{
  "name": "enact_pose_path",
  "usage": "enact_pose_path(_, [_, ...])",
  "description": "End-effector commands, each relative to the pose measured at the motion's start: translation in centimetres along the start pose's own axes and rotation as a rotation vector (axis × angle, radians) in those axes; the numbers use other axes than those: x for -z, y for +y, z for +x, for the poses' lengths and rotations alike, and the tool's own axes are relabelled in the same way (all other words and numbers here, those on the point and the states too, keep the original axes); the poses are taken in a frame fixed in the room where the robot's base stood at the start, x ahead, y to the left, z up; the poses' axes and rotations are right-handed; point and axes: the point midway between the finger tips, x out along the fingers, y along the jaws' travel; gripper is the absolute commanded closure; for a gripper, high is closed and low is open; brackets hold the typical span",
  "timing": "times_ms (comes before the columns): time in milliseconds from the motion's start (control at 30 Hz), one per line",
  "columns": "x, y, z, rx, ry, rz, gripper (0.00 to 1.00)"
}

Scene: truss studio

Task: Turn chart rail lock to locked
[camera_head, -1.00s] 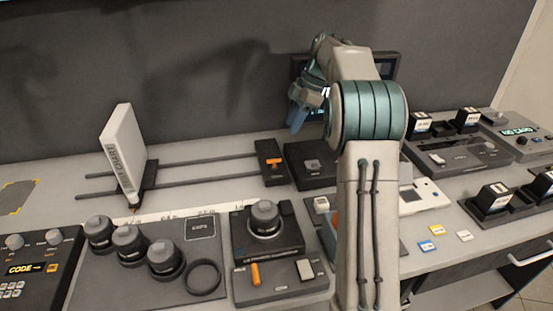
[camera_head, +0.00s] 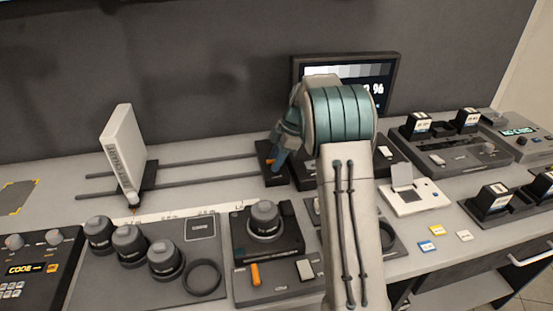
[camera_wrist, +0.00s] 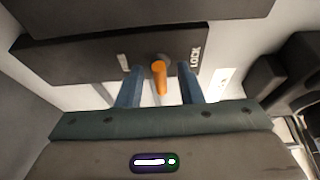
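The chart rail lock is an orange lever (camera_wrist: 159,78) on a dark block (camera_wrist: 90,52) marked LOCK at its right in the wrist view. In the head view the block (camera_head: 268,150) stands at the right end of the two rails, and the lever (camera_head: 271,163) is partly hidden by my gripper (camera_head: 281,160). In the wrist view my gripper (camera_wrist: 158,88) has its two blue fingers apart, one on each side of the lever. The lever points toward my palm, between the two markings; no finger clearly touches it. The white chart (camera_head: 124,152) stands upright at the rails' left.
A camera body with a lens (camera_head: 265,220) stands in front of the lock block. Several lenses sit on a dark mat (camera_head: 100,285) at the left front. A monitor (camera_head: 388,70) stands behind my arm. The rails' middle is clear.

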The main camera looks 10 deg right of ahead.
Motion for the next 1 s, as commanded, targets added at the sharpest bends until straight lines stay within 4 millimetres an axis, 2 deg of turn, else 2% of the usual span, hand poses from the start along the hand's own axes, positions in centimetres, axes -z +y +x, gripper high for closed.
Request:
enact_pose_path(233, [0.01, -0.01, 0.14, 0.000, 0.000, 0.000, 0.67])
enact_pose_path(267, [0.01, -0.01, 0.14, 0.000, 0.000, 0.000, 0.70])
enact_pose_path(367, [0.01, -0.01, 0.13, 0.001, 0.000, 0.000, 0.97])
enact_pose_path(400, [0.02, -0.01, 0.13, 0.000, 0.000, 0.000, 1.00])
enact_pose_path(767, [-0.05, -0.04, 0.24, -0.012, 0.000, 0.030, 1.00])
enact_pose_path(1000, [-0.09, -0.14, 0.41, -0.063, 0.000, 0.148, 1.00])
